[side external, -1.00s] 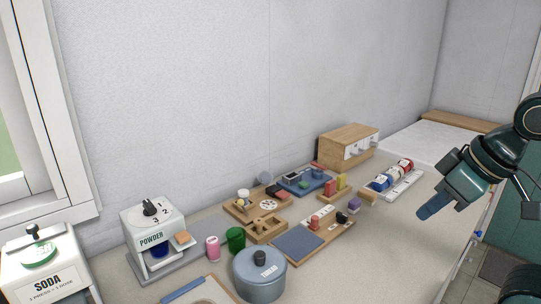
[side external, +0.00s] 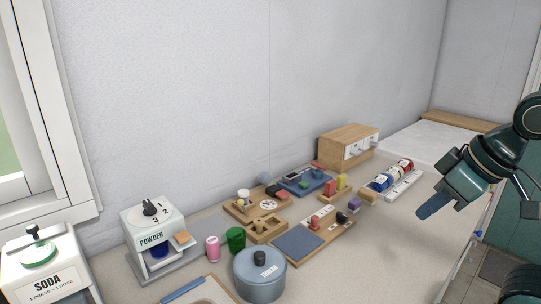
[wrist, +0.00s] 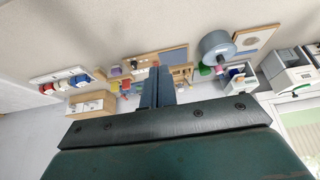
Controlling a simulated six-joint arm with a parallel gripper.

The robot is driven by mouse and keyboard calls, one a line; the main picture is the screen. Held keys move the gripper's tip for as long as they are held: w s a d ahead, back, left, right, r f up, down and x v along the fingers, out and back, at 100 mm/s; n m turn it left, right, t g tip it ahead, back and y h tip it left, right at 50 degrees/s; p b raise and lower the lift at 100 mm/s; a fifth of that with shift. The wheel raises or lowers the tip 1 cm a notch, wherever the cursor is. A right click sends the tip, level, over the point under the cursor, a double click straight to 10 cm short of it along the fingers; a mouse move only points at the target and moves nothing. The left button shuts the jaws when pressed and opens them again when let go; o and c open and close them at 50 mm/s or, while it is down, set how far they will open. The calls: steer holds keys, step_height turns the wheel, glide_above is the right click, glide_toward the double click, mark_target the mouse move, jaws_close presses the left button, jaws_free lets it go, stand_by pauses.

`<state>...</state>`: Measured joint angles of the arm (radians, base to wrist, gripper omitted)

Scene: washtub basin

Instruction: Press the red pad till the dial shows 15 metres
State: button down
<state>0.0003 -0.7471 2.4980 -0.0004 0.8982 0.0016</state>
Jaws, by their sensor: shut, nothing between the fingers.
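My gripper (side external: 434,208) is shut and empty, held in the air at the right, in front of the counter and well apart from the small items. Its closed fingers also show in the wrist view (wrist: 158,86). A small red piece (side external: 315,221) stands on a wooden board beside a blue square; I cannot tell whether it is the red pad. A round white face with dark marks (side external: 268,204), on a wooden block, may be the dial. Its reading is too small to make out.
A white rack with blue and red rolls (side external: 408,183) lies nearest my gripper. A wooden box (side external: 346,145) stands behind. A grey-blue pot (side external: 259,277), a green cup (side external: 235,239) and the powder dispenser (side external: 152,215) stand leftward. The counter's right front is bare.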

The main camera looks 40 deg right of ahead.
steer(key=w+r+m, duration=0.2)
steer(key=w+r, duration=0.1)
steer(key=w, duration=0.8)
steer(key=m+t+y, duration=0.1)
steer(key=m+t, duration=0.3)
steer(key=m, duration=0.2)
glide_above(285, 195)
step_height(285, 195, down, 10)
steer(key=f, duration=0.1)
steer(key=shift+d+r, duration=0.15)
steer(key=shift+r, duration=0.15)
steer(key=shift+f, duration=0.1)
steer(key=shift+f, duration=4.3)
